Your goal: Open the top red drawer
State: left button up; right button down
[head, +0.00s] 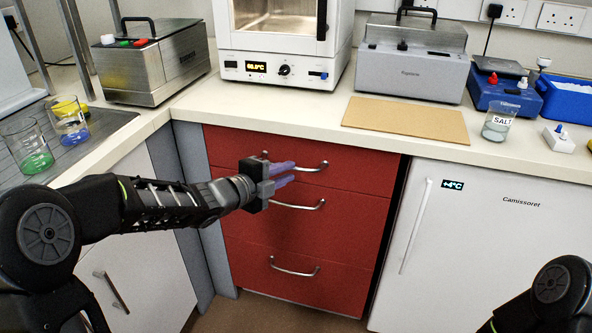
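The top red drawer (362,172) is the uppermost of three red drawers under the bench and looks closed, its front in line with those below. Its curved metal handle (315,168) is partly hidden by my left gripper (287,172). That gripper has two purplish fingers, one above the other with a gap between them, pointing right at the handle's middle. It looks open. I cannot tell whether the handle lies between the fingers or behind them. My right gripper is out of view; only part of that arm shows at the lower right.
The middle drawer (345,228) and bottom drawer (335,285) have similar handles. A white fridge (480,240) stands to the right, a white cabinet (150,265) to the left. The worktop (270,112) above holds a brown board (405,119), an oven (283,62) and glassware.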

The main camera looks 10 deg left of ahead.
aim_at(296, 169)
pick_arm(q)
jog(key=x, duration=0.4)
jog(key=shift+w+f, duration=0.1)
jog(key=shift+c, duration=0.5)
grip_shut()
dwell(0.9)
